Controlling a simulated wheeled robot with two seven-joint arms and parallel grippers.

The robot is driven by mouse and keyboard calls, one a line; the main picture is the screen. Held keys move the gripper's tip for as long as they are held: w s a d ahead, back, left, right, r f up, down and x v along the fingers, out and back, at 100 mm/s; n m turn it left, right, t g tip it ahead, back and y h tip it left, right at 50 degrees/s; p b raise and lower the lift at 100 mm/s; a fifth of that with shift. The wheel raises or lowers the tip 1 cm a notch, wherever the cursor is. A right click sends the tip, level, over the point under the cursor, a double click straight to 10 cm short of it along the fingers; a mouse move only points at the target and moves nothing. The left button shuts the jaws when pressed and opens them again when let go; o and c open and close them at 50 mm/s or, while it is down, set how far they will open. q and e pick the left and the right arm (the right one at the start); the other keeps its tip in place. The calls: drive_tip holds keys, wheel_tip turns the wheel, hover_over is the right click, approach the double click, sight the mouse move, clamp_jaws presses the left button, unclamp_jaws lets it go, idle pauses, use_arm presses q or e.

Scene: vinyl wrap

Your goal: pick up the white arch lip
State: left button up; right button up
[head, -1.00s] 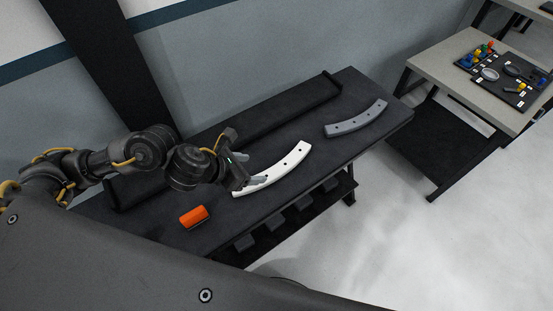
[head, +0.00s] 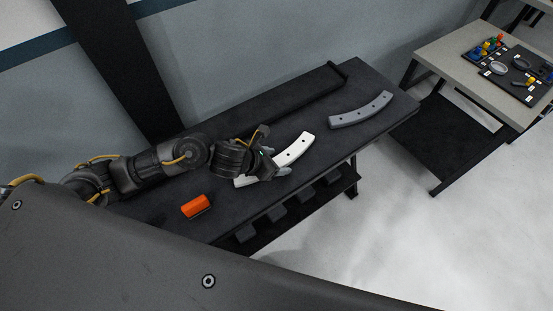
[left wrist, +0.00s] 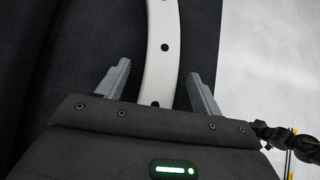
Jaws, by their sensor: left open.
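The white arch lip (head: 294,149) lies on the dark table, a curved strip with dark holes along it. My left gripper (head: 284,172) is over its middle and hides part of it in the head view. In the left wrist view the white arch lip (left wrist: 161,68) runs between the two open fingers of my left gripper (left wrist: 160,82), with a gap on each side. The fingers are not closed on it. My right gripper is not in view.
A grey arch piece (head: 360,111) lies farther right on the dark table (head: 225,209). An orange block (head: 196,206) lies near the front left. A long black bar (head: 290,99) runs along the back. A second table (head: 455,60) stands at the right.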

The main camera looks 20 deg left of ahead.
use_arm(q)
drive_tip(key=shift+c, duration=0.5)
drive_tip(key=c, duration=1.1)
drive_tip(key=shift+w, duration=0.1)
drive_tip(key=shift+r, duration=0.65)
drive_tip(key=s+r+p, duration=0.8)
drive_tip(key=s+r, duration=0.3)
drive_tip(key=s, duration=0.3)
drive_tip(key=shift+a+r, duration=0.35)
drive_tip(key=shift+a, duration=0.05)
